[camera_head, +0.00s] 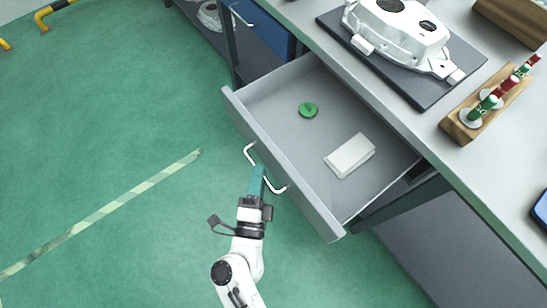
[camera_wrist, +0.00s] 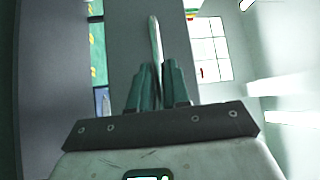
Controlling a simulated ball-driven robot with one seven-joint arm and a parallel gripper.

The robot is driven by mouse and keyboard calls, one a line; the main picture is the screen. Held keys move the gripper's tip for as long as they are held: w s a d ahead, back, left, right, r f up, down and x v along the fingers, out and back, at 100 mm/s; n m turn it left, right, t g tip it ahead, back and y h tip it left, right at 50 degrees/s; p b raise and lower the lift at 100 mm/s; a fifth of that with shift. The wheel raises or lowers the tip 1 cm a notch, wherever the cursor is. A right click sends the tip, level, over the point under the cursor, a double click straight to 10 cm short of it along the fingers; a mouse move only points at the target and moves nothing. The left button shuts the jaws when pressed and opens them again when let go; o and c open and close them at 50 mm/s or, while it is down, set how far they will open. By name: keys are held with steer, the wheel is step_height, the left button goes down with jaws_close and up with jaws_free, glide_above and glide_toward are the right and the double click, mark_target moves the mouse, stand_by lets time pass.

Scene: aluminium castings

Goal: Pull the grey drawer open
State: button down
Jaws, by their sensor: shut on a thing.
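The grey drawer (camera_head: 285,170) stands pulled out from the workbench, its inside open to view. A white bow handle (camera_head: 249,152) is on its front panel. My gripper (camera_head: 257,172) is at the middle of the handle, its teal fingers shut on the bar. In the wrist view my gripper (camera_wrist: 157,75) has the pale handle bar (camera_wrist: 155,40) between its two fingers. The fingers hide the middle of the bar in the head view.
A green round piece (camera_head: 308,110) and a white block (camera_head: 349,155) lie in the drawer. On the bench (camera_head: 455,130) are a white casting (camera_head: 400,25) on a dark mat and a wooden rack (camera_head: 483,108). A blue drawer (camera_head: 258,32) is beyond.

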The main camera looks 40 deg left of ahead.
steer(key=shift+s+a+f, duration=0.1)
steer(key=shift+s+a, duration=0.1)
steer(key=shift+s, duration=0.65)
steer(key=c, duration=1.2)
jaws_free()
steer(key=shift+o, duration=0.2)
steer(key=b+v, duration=0.1)
steer(key=v, duration=0.9)
steer(key=shift+s, duration=0.35)
steer(key=shift+d, duration=0.15)
